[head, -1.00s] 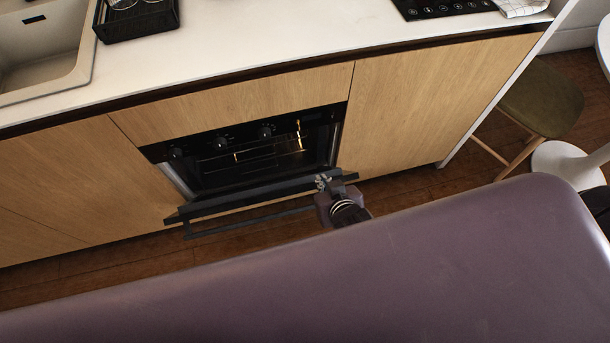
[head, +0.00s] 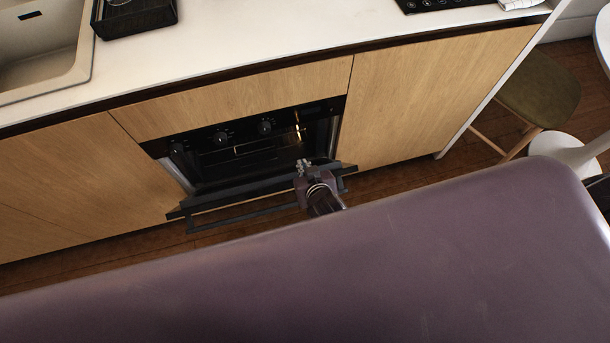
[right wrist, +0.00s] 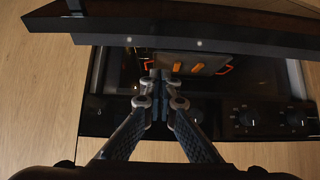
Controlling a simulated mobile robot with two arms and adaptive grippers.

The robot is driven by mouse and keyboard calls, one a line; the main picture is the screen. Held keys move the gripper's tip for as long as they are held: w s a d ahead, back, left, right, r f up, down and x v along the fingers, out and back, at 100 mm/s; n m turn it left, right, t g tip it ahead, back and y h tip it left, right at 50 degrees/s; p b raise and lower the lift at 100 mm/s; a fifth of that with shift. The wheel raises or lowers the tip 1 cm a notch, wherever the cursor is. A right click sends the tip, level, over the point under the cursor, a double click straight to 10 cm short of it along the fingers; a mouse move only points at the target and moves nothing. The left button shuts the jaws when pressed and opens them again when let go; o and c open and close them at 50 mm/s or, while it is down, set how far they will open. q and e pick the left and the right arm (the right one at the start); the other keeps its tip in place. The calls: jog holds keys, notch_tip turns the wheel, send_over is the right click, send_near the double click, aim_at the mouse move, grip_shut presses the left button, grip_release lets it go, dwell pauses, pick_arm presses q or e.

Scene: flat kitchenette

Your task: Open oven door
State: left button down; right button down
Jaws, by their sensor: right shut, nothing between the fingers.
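The black oven (head: 235,137) is built into the wooden cabinet front. Its door (head: 222,196) is partly open, tilted down and outward, with the handle bar (head: 232,216) along its outer side. In the right wrist view the door (right wrist: 200,40) crosses the top, and the lit interior shows beyond the fingers. My right gripper (head: 303,166) is shut and empty at the right part of the door's top edge, fingers pointing toward the oven opening. Its fingertips show in the right wrist view (right wrist: 160,78). I cannot tell whether they touch the door. My left gripper is not in view.
Oven knobs (head: 221,138) line the panel above the opening. A white counter (head: 300,38) with a sink (head: 40,50), a black tray (head: 135,18) and a cooktop (head: 440,4) runs above. A stool (head: 540,95) stands at the right. Wooden floor lies before the cabinets.

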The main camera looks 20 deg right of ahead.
jog(key=shift+w+f, duration=0.65)
jog(key=shift+f, duration=0.35)
jog(key=shift+s+f, duration=0.25)
jog(key=shift+s, duration=0.3)
jog(key=shift+s+f, duration=0.25)
jog(key=shift+s, duration=0.25)
jog(key=shift+s+f, duration=0.25)
jog(key=shift+s, duration=0.2)
